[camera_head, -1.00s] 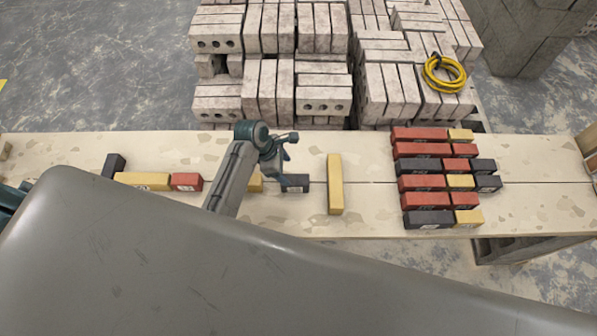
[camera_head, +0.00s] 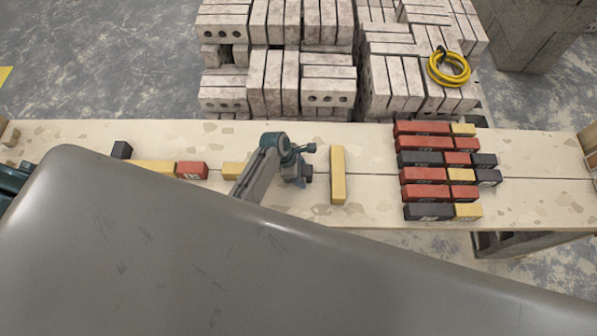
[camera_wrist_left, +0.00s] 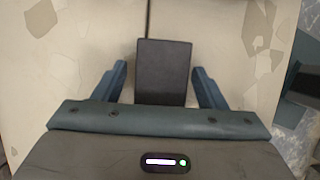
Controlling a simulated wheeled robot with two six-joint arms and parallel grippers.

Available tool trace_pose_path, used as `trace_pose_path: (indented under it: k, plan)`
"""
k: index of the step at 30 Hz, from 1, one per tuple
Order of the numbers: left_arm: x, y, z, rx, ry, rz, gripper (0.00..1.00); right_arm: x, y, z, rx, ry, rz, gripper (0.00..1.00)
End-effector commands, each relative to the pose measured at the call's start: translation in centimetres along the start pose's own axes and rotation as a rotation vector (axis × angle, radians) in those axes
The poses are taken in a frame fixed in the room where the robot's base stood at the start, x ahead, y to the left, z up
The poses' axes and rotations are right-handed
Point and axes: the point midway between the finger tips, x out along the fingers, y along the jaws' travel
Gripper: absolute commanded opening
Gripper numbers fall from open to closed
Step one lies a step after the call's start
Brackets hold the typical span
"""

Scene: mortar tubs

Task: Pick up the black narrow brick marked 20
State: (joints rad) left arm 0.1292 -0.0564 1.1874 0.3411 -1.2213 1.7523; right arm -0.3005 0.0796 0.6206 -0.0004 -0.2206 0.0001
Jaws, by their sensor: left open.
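A black brick (camera_wrist_left: 163,72) lies on the pale bench top in the left wrist view. Its top face is plain there, and no number can be read. My left gripper (camera_wrist_left: 160,68) is open, with one finger on each side of the brick and a visible gap at both sides. In the head view my left gripper (camera_head: 305,168) is over the middle of the bench and mostly hides this brick. My right gripper is not in view.
A yellow brick (camera_head: 338,175) lies just right of the gripper, another yellow brick (camera_head: 235,170) to its left. A red brick (camera_head: 192,170) and a black brick (camera_head: 121,150) lie further left. Rows of red, black and yellow bricks, including a black one (camera_head: 428,212), fill the right.

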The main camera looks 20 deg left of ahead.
Motion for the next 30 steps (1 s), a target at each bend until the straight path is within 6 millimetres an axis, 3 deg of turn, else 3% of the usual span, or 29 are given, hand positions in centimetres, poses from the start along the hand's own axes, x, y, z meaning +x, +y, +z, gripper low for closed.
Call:
trace_pose_path:
  k: [28, 30]
  plan:
    - [0.45, -0.02, -0.21, -0.001, 0.000, 0.000, 0.65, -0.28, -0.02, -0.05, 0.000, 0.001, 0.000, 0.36]
    - [0.45, -0.02, -0.21, -0.001, 0.000, 0.000, 0.52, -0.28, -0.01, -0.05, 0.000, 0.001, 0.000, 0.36]
